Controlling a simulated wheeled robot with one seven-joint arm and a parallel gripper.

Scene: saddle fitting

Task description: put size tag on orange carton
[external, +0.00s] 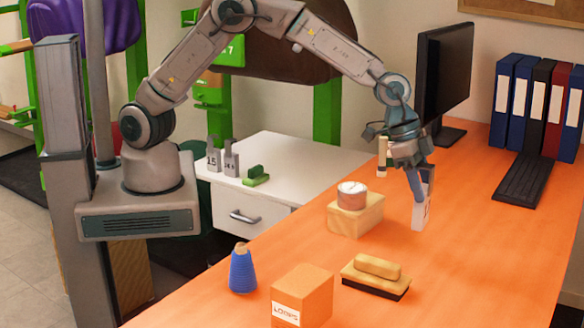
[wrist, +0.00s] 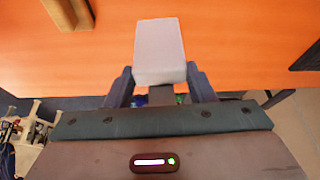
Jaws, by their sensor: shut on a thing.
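In the wrist view the tag (wrist: 160,50) shows as a plain pale block between the two fingers of my gripper (wrist: 160,88). I cannot tell whether its lower edge touches the table. The orange carton (external: 305,290) stands at the near edge of the table, with a white printed label on its front. The tag is well apart from it, farther back and to the right.
Between tag and carton are a yellowish box (external: 355,222) with a round tin (external: 351,195) on it, and a brush (external: 376,275). A blue cone (external: 242,272) stands left of the carton. A monitor (external: 445,80), keyboard (external: 527,175) and binders (external: 540,105) stand behind. The right foreground is clear.

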